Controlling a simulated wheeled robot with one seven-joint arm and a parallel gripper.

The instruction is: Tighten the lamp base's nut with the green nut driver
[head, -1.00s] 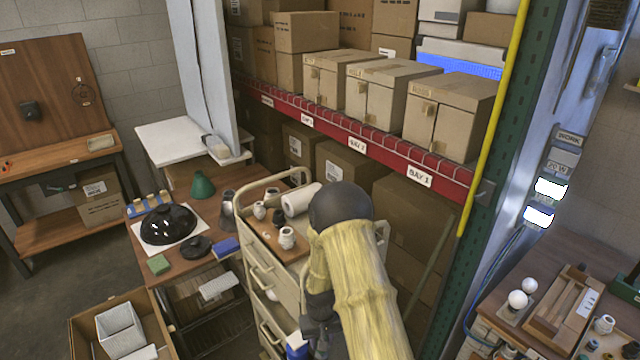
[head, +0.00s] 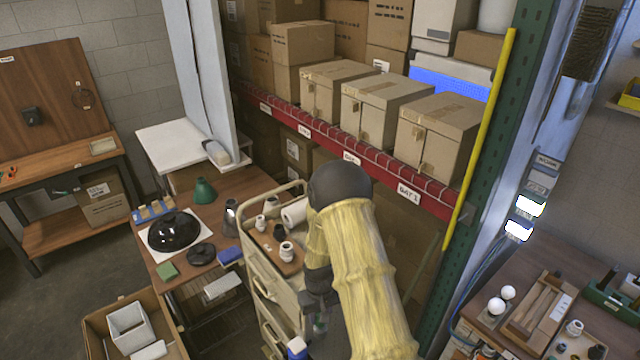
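My gripper (head: 318,302) is at the lower middle of the head view, below my yellow-sleeved arm. It is dark and mostly hidden, so its fingers cannot be made out. It hangs in front of the cream cart (head: 262,262). I cannot pick out a green nut driver for certain. A black disc (head: 201,254), possibly a lamp base, lies on the wooden table (head: 190,285) at left. A glossy black dome (head: 172,232) sits on a white sheet behind it. No nut can be made out.
White sockets (head: 287,251) and a white roll (head: 295,213) are on the cart top. A blue-and-white object (head: 297,347) is below my gripper. A right bench (head: 540,262) carries bulbs, a wooden tray and a green bin (head: 612,297). Shelving stands behind my arm.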

